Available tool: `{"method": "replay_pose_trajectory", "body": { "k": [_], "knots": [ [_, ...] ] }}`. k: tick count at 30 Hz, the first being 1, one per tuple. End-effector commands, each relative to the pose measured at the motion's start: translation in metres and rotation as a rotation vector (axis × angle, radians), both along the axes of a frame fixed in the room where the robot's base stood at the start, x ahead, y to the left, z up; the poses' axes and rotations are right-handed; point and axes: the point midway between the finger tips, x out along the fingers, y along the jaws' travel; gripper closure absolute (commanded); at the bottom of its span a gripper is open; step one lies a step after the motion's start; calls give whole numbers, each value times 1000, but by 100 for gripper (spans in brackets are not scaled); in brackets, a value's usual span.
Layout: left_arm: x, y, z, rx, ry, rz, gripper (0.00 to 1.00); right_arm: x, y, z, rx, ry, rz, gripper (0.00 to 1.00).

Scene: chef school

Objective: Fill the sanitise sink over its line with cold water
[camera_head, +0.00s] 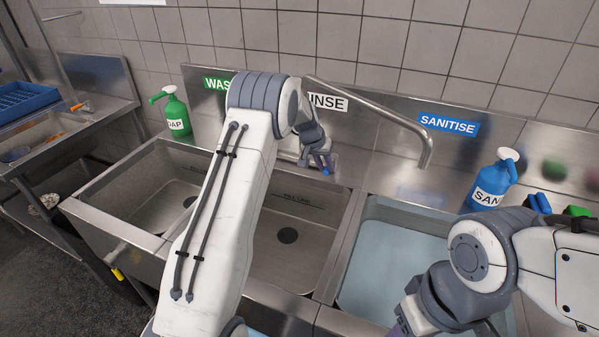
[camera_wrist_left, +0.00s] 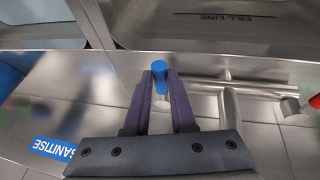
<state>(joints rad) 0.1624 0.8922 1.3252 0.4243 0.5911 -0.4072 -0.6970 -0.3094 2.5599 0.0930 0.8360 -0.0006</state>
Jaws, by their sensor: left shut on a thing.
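The sanitise sink (camera_head: 361,225), under the blue SANITISE label (camera_head: 447,124), holds pale bluish water (camera_head: 395,250). I see no fill line in it; my right arm covers part of it. The metal spout (camera_head: 385,112) reaches right, its end above the sink's back edge. No stream shows clearly. My left gripper (camera_head: 322,166) is at the tap behind the rinse sink, shut on the blue tap handle (camera_wrist_left: 160,76). A red tap handle (camera_wrist_left: 315,101) shows at the wrist view's right. My right gripper (camera_head: 402,327) is at the bottom edge, its fingers mostly cut off.
The rinse sink (camera_head: 320,230) and wash sink (camera_head: 150,185) look empty; the rinse sink has a fill line marking (camera_wrist_left: 235,16). A green soap bottle (camera_head: 177,117) stands behind the wash sink. A blue sanitiser bottle (camera_head: 490,183) stands behind the sanitise sink.

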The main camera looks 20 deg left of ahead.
Motion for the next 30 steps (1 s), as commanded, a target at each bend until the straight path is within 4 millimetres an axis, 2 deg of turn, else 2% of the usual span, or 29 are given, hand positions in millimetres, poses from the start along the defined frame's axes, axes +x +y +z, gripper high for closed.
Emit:
{"method": "replay_pose_trajectory", "body": {
  "k": [3, 11, 12, 13, 14, 24, 30],
  "knots": [
    [2, -10, -1, 2, 1, -34, 100, 0, 0, -3, 0, 0, 0, 50],
    [2, -10, 0, 2, 3, -35, 100, 0, 0, -2, 1, -1, 0, 50],
    [2, -10, 0, 2, 3, -35, 65, 0, 0, -2, 1, -1, 0, 50],
    [2, -10, 0, 2, 3, -35, 54, 0, 0, -2, 1, -1, 0, 50],
    [2, -10, 0, 2, 3, -35, 47, 0, 0, -2, 1, -1, 0, 50],
    [2, -10, 2, 1, 0, -34, 47, 0, 0, -3, 1, -1, 0, 50],
    [-8, -5, 24, 1, -2, -32, 47, 0, 0, -11, 0, 0, 0, 50]
  ]
}}
